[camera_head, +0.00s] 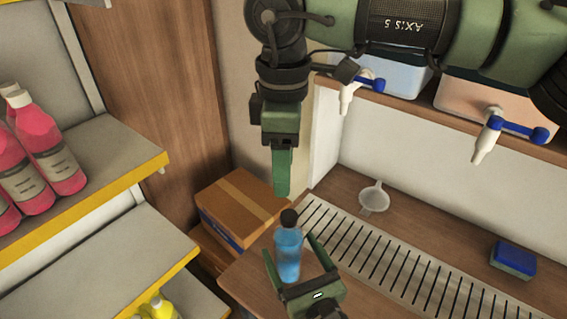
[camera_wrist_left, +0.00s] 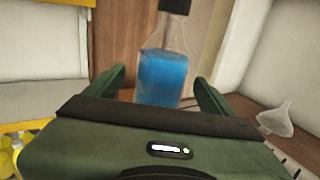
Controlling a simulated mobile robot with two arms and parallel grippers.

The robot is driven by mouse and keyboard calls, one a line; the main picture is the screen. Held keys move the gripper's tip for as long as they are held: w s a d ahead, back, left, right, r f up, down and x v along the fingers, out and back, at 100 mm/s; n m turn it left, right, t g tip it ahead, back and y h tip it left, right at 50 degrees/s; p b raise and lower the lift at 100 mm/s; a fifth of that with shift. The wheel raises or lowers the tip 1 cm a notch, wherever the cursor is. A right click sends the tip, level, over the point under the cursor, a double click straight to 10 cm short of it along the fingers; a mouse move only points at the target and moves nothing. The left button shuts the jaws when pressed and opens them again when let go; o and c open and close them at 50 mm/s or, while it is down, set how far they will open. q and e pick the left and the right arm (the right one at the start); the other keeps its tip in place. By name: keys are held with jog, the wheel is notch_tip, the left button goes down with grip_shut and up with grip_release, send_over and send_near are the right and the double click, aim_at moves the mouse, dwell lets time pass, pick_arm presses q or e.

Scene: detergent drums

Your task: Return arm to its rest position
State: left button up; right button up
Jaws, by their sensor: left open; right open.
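A clear bottle of blue liquid with a dark cap (camera_head: 288,255) stands upright near the left end of the wooden counter. My left gripper (camera_head: 290,248) is open, with one finger on either side of the bottle. In the left wrist view the bottle (camera_wrist_left: 162,78) shows between the two fingers, with gaps beside it. My right gripper (camera_head: 282,190) hangs pointing down above and behind the bottle, seen edge-on, with nothing visible in it. Its arm comes in from the upper right.
A slotted drain grate (camera_head: 400,262) runs along the counter (camera_head: 345,195). A funnel (camera_head: 374,197) and a blue sponge (camera_head: 513,260) are on the counter. Drums with taps (camera_head: 490,135) sit on a ledge above. Cardboard boxes (camera_head: 240,205) and shelves with pink bottles (camera_head: 50,150) are left.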

pick_arm(q)
jog(key=shift+v, duration=1)
